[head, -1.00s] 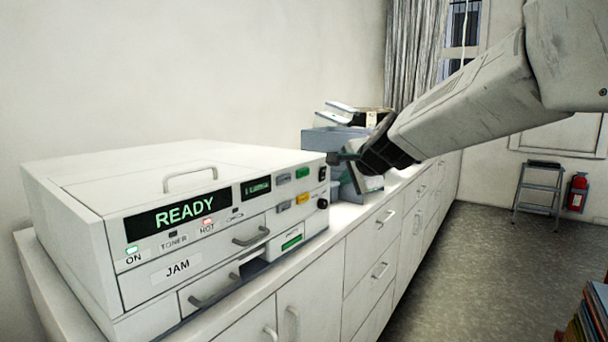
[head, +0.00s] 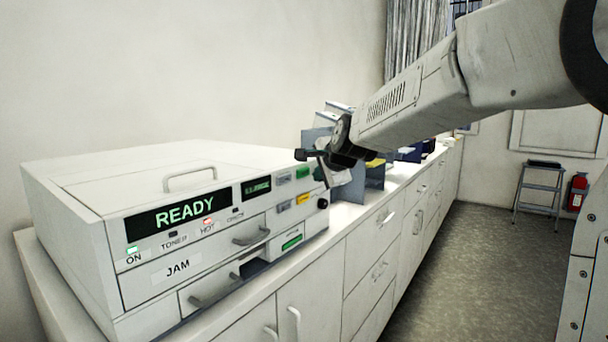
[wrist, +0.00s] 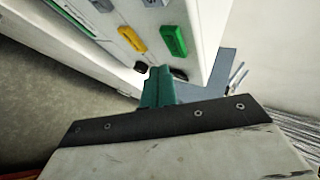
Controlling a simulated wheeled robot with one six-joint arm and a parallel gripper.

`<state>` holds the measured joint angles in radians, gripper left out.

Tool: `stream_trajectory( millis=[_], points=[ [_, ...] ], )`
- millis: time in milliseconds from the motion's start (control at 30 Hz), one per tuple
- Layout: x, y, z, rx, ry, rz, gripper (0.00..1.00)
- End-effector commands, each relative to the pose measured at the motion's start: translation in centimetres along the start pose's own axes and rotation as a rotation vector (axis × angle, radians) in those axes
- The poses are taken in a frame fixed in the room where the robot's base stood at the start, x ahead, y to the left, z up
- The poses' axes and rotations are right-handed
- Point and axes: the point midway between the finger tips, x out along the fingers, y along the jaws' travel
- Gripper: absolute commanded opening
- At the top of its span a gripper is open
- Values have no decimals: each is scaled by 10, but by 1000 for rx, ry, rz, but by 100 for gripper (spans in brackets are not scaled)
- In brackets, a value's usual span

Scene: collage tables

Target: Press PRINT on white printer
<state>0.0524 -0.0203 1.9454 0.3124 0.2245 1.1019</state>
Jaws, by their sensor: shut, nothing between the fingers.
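The white printer (head: 150,215) stands on the counter at the left, its lit panel reading READY. On the right of its front are a grey button (head: 283,179), a green button (head: 302,172) and a yellow button (head: 302,198). The labels are too small to read. The green button (wrist: 173,40) and yellow button (wrist: 131,39) also show in the wrist view. My gripper (head: 318,173) is shut and empty at the front's right edge, just right of the green button. Its teal fingers (wrist: 158,85) show below the buttons in the wrist view; contact cannot be told.
A dark knob (head: 322,203) sits at the front's lower right. Grey dividers (head: 350,190) and other items stand on the counter behind my gripper. A step stool (head: 540,190) and a red extinguisher (head: 577,193) are far right. The floor between is clear.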

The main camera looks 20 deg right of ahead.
Motion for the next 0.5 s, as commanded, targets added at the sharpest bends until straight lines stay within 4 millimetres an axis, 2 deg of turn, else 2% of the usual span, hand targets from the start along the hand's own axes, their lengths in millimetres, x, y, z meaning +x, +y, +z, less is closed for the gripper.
stream_trajectory(
  millis=[167,500],
  points=[
    [7,-5,5,0,0,0,0],
    [8,-6,6,1,0,-1,0]
  ],
)
